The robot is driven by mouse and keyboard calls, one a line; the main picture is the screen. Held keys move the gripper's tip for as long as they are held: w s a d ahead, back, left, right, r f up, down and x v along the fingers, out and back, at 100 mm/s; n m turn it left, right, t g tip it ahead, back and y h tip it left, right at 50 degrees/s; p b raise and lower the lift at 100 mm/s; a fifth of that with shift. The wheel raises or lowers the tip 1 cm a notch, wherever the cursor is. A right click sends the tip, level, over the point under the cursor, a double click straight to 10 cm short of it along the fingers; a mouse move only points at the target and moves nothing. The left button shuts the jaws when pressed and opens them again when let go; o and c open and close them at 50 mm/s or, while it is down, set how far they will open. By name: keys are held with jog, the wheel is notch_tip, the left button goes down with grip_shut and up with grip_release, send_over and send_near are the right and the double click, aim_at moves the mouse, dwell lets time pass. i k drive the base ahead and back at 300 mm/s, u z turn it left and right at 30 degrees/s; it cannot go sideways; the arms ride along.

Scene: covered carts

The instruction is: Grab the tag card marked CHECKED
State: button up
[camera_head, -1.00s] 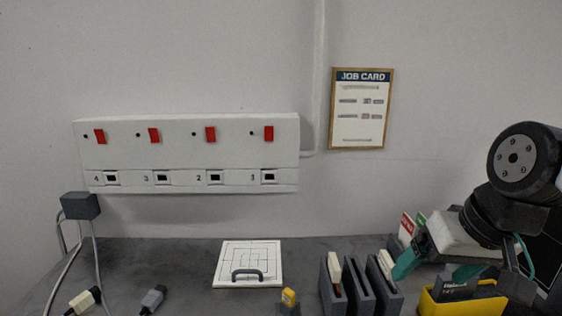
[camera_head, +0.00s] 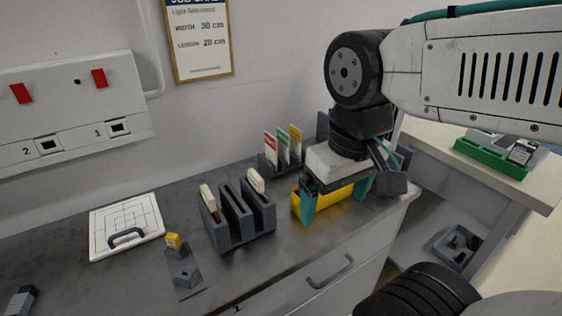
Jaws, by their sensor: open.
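Three upright tag cards stand in a dark rack (camera_head: 267,168) at the back of the counter: a red-marked card (camera_head: 270,147), a green-marked card (camera_head: 283,145) and a yellow-marked card (camera_head: 296,140). Their lettering is too small to read, so I cannot tell which one says CHECKED. My gripper (camera_head: 334,207) points down with its two teal fingers apart and nothing seen between them. It appears in front of and to the right of the cards, over or in front of a yellow bin (camera_head: 333,203), which it partly hides.
A dark slotted holder (camera_head: 241,229) with white-topped items stands left of the bin. A grey stand with a yellow top (camera_head: 173,241) and a white board with a handle (camera_head: 125,222) lie further left. A green tray (camera_head: 491,157) is on the right surface.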

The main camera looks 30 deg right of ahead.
aim_at(283, 139)
jog(key=u, duration=0.05)
jog(key=k, duration=1.1)
jog(key=z, duration=0.75)
jog(key=i, duration=1.55)
jog(key=u, duration=0.75)
